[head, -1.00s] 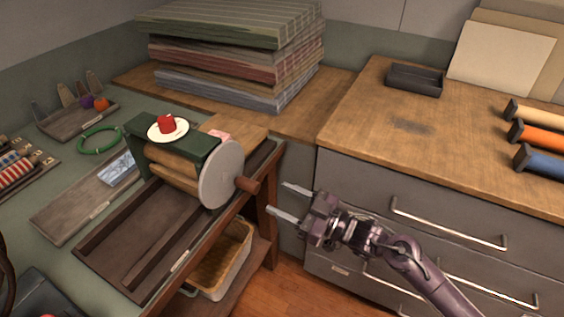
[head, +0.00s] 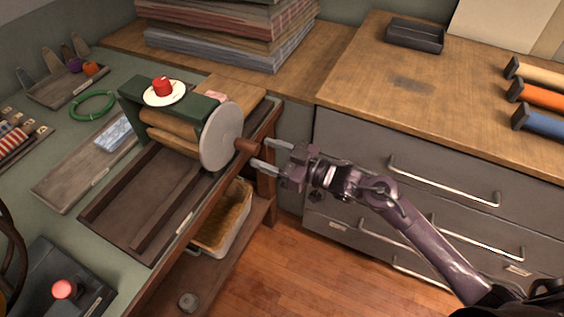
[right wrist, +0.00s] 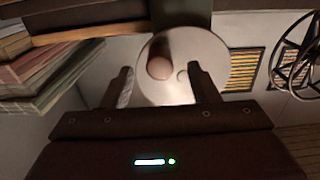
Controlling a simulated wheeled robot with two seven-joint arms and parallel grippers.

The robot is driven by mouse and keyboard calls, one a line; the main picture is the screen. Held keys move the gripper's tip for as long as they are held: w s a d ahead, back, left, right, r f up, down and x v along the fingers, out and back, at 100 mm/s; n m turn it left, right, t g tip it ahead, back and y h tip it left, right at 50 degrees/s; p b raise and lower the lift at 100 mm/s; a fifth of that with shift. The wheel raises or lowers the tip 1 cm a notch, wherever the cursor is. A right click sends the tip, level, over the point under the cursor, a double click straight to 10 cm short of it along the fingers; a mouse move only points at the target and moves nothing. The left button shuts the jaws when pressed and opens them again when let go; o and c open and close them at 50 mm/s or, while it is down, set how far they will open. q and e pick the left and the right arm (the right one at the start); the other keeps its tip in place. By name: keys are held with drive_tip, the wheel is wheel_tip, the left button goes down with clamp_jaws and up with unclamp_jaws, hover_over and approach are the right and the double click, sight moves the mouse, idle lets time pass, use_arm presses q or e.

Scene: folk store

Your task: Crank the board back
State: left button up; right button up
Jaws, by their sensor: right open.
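The press with a green frame (head: 207,115) and wooden rollers (head: 172,136) stands over a dark wooden bed (head: 135,215) at the left. Its round grey crank disc (head: 221,137) faces right and carries a short brown handle (head: 247,147). My right gripper (head: 263,154) is open, its two fingers at either side of the handle's outer end. In the right wrist view the handle (right wrist: 160,68) shows end-on between the open fingers, in front of the pale disc (right wrist: 208,52). No separate board shows clearly on the bed. My left gripper is not in view.
A plate (head: 165,93) with a red object sits on the press top. Grey drawers (head: 400,165) with metal handles stand at the right. Folded cloth stacks (head: 228,38) lie at the back.

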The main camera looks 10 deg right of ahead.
sight(258, 151)
drive_tip(key=b+x, duration=0.2)
drive_tip(key=x, duration=0.2)
drive_tip(key=shift+a+f, duration=0.1)
drive_tip(key=shift+w+a, duration=0.2)
drive_tip(key=shift+a+p, duration=0.1)
drive_tip(key=shift+p, duration=0.2)
drive_tip(key=c, duration=0.8)
drive_tip(key=shift+c, duration=0.2)
